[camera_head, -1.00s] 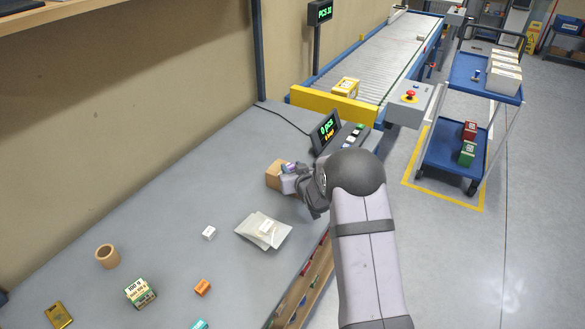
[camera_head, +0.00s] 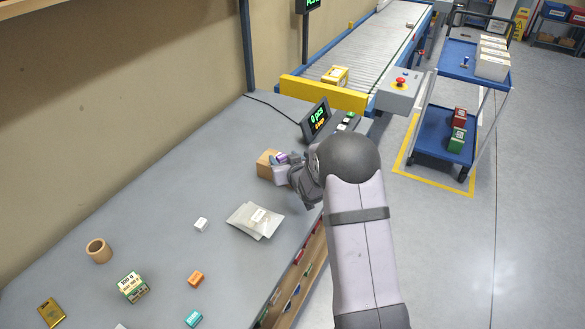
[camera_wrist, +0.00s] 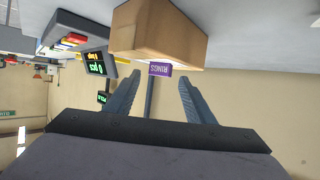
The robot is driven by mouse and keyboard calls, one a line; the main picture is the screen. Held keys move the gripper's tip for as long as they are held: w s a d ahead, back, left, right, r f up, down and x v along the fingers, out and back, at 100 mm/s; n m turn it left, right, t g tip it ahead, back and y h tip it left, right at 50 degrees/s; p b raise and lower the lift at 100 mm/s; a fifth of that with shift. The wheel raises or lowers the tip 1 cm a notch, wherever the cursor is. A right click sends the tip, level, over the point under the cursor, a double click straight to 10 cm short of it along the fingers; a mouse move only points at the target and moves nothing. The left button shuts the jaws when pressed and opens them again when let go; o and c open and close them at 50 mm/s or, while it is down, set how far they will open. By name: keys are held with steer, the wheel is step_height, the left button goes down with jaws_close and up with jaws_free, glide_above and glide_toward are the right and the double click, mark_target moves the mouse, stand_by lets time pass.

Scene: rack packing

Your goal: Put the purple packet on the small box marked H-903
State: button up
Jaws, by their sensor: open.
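A plain cardboard box (camera_head: 265,165) stands at the far end of the grey table; it is large and close in the wrist view (camera_wrist: 155,35), which is upside down. The purple packet (camera_wrist: 160,69), lettered RINGS, shows at the box's upper face in the wrist view and appears to rest on it. It is a small purple patch (camera_head: 282,157) in the head view. My gripper (camera_wrist: 160,78) is open, with a finger on each side of the packet and gaps between. No H-903 mark is readable on the visible box faces.
A scale display (camera_head: 316,118) stands just behind the box. Grey pouches (camera_head: 256,220) and a small white box (camera_head: 201,224) lie nearer on the table. An orange box (camera_head: 196,279) and a brown cup (camera_head: 98,250) are further left. The table between them is clear.

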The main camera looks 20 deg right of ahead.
steer(key=b+v, duration=0.2)
steer(key=v, duration=0.8)
steer(key=shift+s, duration=0.2)
steer(key=s+f+g, duration=0.2)
steer(key=s, duration=0.2)
steer(key=s+a+f+g, duration=0.1)
steer(key=s+g, duration=0.1)
steer(key=s, duration=0.2)
steer(key=s+f+g, duration=0.2)
steer(key=s, duration=0.2)
steer(key=shift+s+a+f+h, duration=0.3)
steer(key=shift+s+a+h, duration=0.1)
steer(key=s+a+g, duration=0.2)
steer(key=s+g, duration=0.1)
steer(key=s, duration=0.7)
steer(key=s+a+f+g, duration=0.1)
steer(key=s+g, duration=0.3)
steer(key=s, duration=0.6)
steer(key=shift+a+f+y, duration=0.25)
steer(key=shift+a+y, duration=0.05)
steer(key=shift+a, duration=0.2)
steer(key=shift+w, duration=0.1)
step_height(320, 180, up, 6)
steer(key=p, duration=0.6)
steer(key=shift+r, duration=0.25)
